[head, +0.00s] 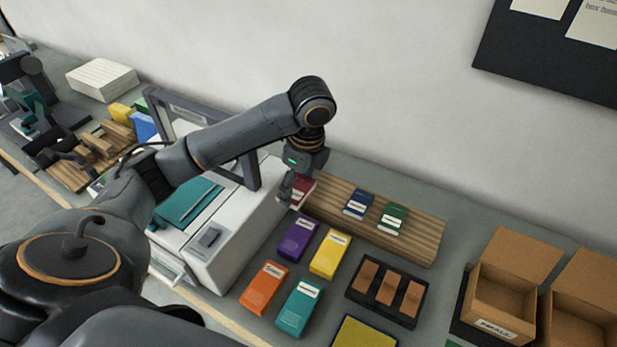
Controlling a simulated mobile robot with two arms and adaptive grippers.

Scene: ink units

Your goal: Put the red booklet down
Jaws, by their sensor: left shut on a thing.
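The red booklet (303,190) is at the left end of a ribbed wooden board (420,240), beside the white machine. My left gripper (287,188) points down and is shut on it, covering part of it. I cannot tell whether the booklet touches the board. A blue booklet (360,203) and a green booklet (393,218) rest on the board to its right. My right gripper is out of view.
A white machine (235,240) with a raised grey frame stands left of the booklet. Purple (297,238), yellow (330,254), orange (264,288) and teal (300,307) boxes lie in front. A black tray (352,287) and open cardboard boxes (502,306) are to the right.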

